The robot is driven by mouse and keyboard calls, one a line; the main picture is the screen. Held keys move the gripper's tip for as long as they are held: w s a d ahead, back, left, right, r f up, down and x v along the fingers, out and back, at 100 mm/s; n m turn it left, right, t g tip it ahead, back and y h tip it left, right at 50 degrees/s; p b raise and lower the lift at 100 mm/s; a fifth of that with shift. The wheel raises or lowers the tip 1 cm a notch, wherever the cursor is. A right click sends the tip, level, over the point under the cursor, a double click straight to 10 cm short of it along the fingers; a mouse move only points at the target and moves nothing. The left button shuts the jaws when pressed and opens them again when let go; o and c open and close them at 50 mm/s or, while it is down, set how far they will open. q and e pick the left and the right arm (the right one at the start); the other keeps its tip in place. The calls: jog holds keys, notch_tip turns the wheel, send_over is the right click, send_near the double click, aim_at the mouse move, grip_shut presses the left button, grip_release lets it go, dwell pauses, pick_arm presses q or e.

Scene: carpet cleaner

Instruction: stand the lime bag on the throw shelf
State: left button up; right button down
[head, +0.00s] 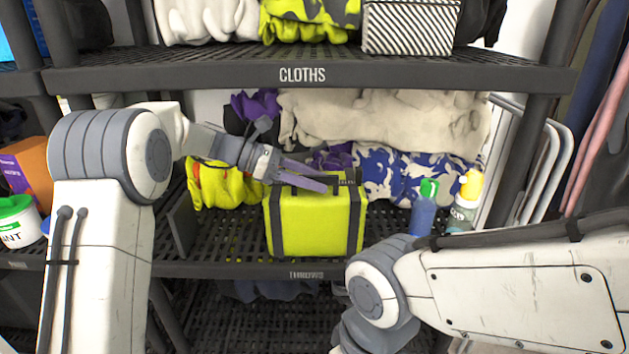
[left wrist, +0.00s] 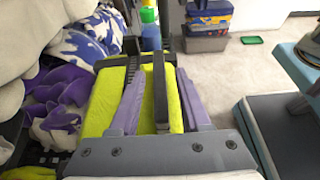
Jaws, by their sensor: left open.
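The lime bag (head: 308,226) stands upright on the throw shelf (head: 220,270), near its front edge and above the label. It is a boxy lime bag with black trim and a dark handle on top. My left gripper (head: 318,181) is at the top of the bag, coming in from the left. In the left wrist view its two purple fingers are apart above the lime bag (left wrist: 104,98), one on each side of the dark handle (left wrist: 160,90). I cannot tell whether they touch it. My right arm shows at lower right, but its gripper is not visible.
Behind the bag lie a cream throw (head: 385,122), a blue-and-white patterned cloth (head: 400,175) and a yellow cloth (head: 222,186). A blue bottle (head: 423,215) and a yellow-capped bottle (head: 464,206) stand to the right. The cloths shelf (head: 420,73) hangs above.

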pick_arm(q)
jog(key=p+v, duration=0.2)
jog(key=v, duration=0.4)
jog(key=shift+d+r+p, duration=0.1)
jog(key=shift+r+p, duration=0.05)
jog(key=shift+p, duration=0.15)
jog(key=shift+a+r, duration=0.1)
jog(key=shift+a, duration=0.6)
